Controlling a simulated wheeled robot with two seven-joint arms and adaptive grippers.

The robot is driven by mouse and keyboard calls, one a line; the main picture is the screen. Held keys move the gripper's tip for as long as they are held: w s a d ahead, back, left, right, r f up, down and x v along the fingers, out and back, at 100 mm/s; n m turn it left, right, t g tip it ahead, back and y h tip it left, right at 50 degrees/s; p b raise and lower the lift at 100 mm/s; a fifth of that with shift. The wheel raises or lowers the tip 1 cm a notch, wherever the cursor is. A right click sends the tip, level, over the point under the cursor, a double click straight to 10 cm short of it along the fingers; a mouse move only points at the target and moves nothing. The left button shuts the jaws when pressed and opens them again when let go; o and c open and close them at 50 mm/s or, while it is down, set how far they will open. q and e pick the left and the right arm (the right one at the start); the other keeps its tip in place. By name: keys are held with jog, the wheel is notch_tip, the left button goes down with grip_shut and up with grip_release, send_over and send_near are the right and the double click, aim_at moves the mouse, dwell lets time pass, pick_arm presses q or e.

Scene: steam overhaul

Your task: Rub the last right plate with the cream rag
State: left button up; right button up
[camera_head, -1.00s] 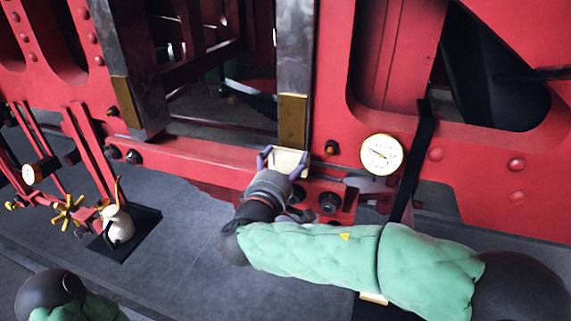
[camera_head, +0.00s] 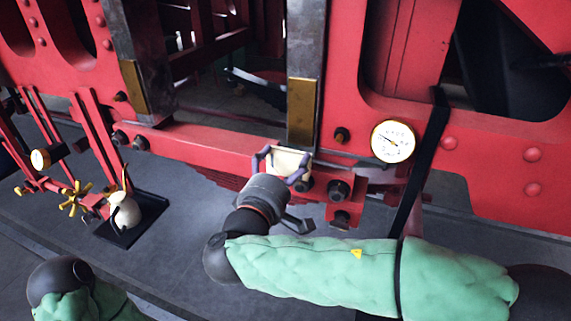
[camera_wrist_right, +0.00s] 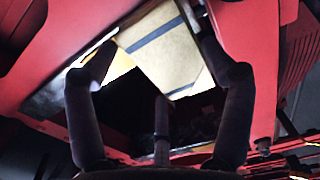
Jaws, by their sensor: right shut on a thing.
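The right plate is a brass-coloured strip (camera_head: 303,108) on the lower end of the right dark metal post. My right gripper (camera_head: 283,162) is shut on the cream rag (camera_head: 290,160), just below the plate's lower edge and slightly left of its middle. I cannot tell whether the rag touches the plate or the post. In the right wrist view the rag (camera_wrist_right: 168,55) is a pale pad with blue stripes between the two fingers. A second brass plate (camera_head: 133,88) is on the left post. My left gripper is out of view.
A white pressure gauge (camera_head: 393,141) and dark bolts (camera_head: 340,190) sit on the red frame close to the right of my gripper. A black strap (camera_head: 425,155) hangs farther right. A pale oil can (camera_head: 124,211) stands on a black mat (camera_head: 150,222) at left.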

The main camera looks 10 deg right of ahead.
aim_at(294, 150)
jog(key=shift+v, duration=1.6)
jog(key=shift+w, duration=0.1)
jog(key=shift+d, duration=0.1)
jog(key=shift+b+x, duration=1.2)
jog(key=shift+x, duration=2.3)
jog(key=shift+b+x, duration=0.3)
jog(key=shift+x, duration=0.75)
jog(key=shift+r, duration=0.15)
